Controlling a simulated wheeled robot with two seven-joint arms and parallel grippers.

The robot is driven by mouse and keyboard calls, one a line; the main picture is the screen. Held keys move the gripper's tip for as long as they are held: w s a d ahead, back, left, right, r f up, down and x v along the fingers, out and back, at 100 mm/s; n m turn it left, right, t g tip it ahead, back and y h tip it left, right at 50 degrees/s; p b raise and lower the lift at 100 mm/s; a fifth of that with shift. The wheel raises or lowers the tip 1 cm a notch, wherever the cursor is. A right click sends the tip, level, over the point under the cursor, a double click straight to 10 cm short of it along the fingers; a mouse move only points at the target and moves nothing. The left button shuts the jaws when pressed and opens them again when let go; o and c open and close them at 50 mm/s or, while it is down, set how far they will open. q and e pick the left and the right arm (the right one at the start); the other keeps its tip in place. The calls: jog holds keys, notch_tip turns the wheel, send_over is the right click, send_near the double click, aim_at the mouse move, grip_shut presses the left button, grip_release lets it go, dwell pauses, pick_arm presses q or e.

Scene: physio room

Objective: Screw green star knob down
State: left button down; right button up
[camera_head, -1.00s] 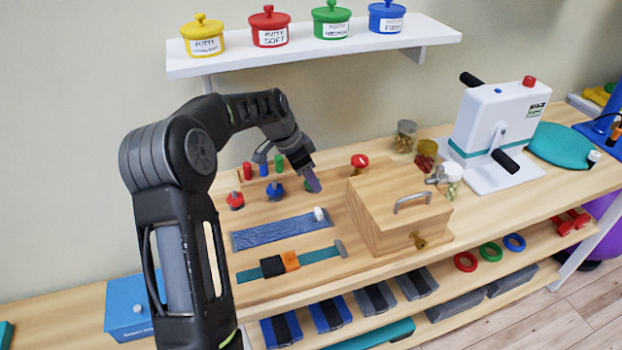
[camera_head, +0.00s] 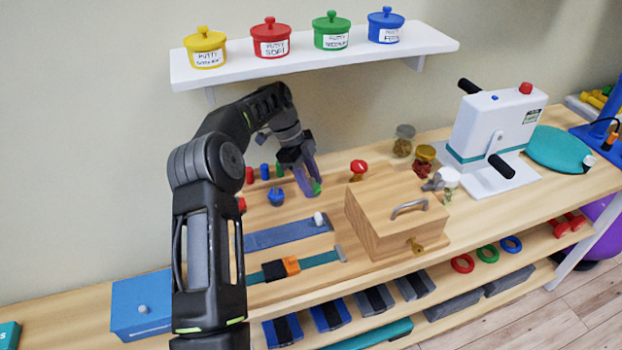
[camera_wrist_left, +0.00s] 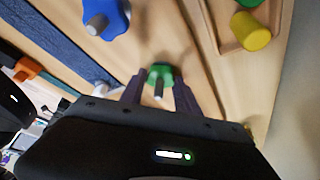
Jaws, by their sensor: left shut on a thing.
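The green star knob (camera_head: 315,187) sits low over the wooden board, and in the left wrist view the green knob (camera_wrist_left: 160,72) is between my fingertips with a grey bolt end showing in its middle. My left gripper (camera_head: 308,186) reaches down from above and is shut on the knob. Its purple fingers flank the knob in the left wrist view (camera_wrist_left: 160,88). How far the knob is down its bolt cannot be told. My right gripper is not in view.
A blue star knob (camera_head: 276,196) stands left of my gripper, with colored pegs behind it. A red knob (camera_head: 358,167) and a wooden box (camera_head: 392,232) are to the right. Blue and teal straps (camera_head: 285,235) lie in front. A shelf (camera_head: 320,62) with putty jars hangs above.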

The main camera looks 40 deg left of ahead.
pick_arm(q)
jog(key=shift+w+a+r+m, duration=0.1)
jog(key=shift+w+r+m, duration=0.05)
jog(key=shift+r+m, duration=0.15)
jog(key=c, duration=1.2)
grip_release()
jog(key=o, duration=0.3)
jog(key=shift+f, duration=0.2)
